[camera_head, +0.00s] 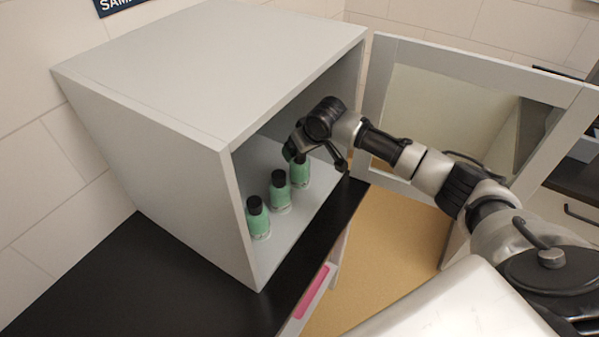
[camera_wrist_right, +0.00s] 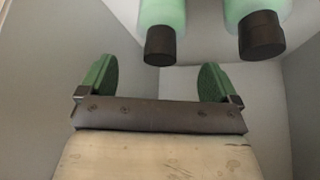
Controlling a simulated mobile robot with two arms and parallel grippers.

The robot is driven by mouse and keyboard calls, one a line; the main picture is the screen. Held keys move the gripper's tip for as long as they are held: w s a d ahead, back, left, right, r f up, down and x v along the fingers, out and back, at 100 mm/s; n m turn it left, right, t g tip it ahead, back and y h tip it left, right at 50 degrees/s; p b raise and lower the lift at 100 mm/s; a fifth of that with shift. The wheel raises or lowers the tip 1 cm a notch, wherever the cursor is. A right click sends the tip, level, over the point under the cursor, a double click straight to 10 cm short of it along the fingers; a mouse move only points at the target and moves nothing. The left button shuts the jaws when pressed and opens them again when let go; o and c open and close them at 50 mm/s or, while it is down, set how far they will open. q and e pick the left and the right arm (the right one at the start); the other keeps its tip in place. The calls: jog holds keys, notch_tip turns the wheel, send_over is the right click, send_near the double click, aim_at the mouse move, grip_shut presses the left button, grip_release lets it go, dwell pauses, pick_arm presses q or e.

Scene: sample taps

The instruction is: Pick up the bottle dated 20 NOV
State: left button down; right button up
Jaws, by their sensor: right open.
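Three green bottles with black caps stand upright in a row inside the grey cabinet (camera_head: 190,110): a front one (camera_head: 259,222), a middle one (camera_head: 280,195) and a back one (camera_head: 300,174). Their dates are too small to read, so I cannot tell which is 20 NOV. My right gripper (camera_head: 316,157) is inside the cabinet by the back bottle, partly covering it. In the right wrist view its green-padded fingers (camera_wrist_right: 158,75) are apart with nothing between them. Two bottles show there beyond the fingers, a left one (camera_wrist_right: 161,30) and a right one (camera_wrist_right: 258,30). My left gripper is out of view.
The cabinet door (camera_head: 465,100) with its window stands open to the right, behind my right arm.

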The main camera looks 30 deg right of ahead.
aim_at(300, 169)
jog(key=shift+w+f, duration=0.25)
jog(key=shift+f, duration=0.2)
jog(key=shift+p+x, duration=0.8)
jog(key=shift+x, duration=1.6)
jog(key=shift+s, duration=0.15)
jog(key=shift+c, duration=0.3)
